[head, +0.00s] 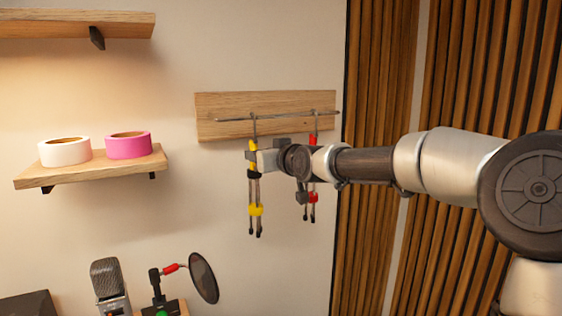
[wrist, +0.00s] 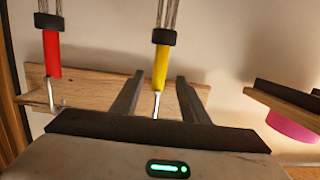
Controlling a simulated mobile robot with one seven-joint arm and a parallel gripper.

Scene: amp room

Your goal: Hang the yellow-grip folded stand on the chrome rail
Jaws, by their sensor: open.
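The yellow-grip folded stand (head: 256,210) hangs upright in the head view, its hook over the left part of the chrome rail (head: 285,116). Its yellow grip (wrist: 161,68) also shows in the wrist view, with the thin hook running between my fingers. My gripper (head: 254,154) is at the stand's upper part, below the rail. In the wrist view my gripper (wrist: 160,80) is open, with a finger on each side of the stand and visible gaps. In the head view the gripper hides part of the stand.
A red-grip folded stand (head: 313,200) hangs on the rail to the right, behind my arm. The rail is mounted on a wooden board (head: 220,105). A shelf (head: 110,170) at left bears white tape (head: 65,153) and pink tape (head: 128,147).

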